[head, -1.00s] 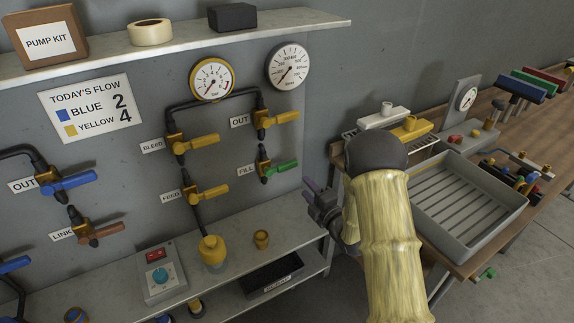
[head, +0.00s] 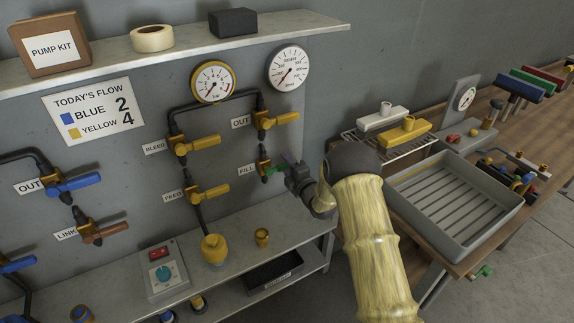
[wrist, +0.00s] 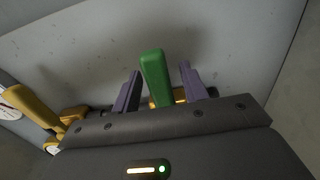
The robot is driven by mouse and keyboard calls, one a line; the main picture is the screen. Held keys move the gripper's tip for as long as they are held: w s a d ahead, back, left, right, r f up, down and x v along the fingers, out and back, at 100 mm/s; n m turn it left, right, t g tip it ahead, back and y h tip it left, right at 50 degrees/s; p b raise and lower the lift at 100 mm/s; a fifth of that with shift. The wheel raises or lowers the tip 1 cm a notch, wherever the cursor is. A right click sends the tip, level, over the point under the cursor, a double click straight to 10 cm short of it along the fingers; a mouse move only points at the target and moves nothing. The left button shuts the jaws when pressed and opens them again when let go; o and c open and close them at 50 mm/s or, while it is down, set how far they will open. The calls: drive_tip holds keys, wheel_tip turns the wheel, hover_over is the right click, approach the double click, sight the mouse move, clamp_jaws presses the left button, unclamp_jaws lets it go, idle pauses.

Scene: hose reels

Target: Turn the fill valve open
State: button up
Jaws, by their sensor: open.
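The fill valve, labelled FILL, has a green lever handle (wrist: 154,78) on a brass body (head: 263,166) on the grey panel. My gripper (wrist: 158,88) is at the valve, with its two purple fingers open. In the wrist view the green handle stands between the fingers, with a gap visible on each side. In the head view my gripper (head: 287,164) comes in from the right and covers most of the handle.
The yellow OUT valve (head: 275,120) is just above, and it also shows at the left in the wrist view (wrist: 40,108). Yellow BLEED (head: 196,144) and FEED (head: 208,193) valves are to the left. A grey tray (head: 455,205) is on the bench at right.

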clamp_jaws()
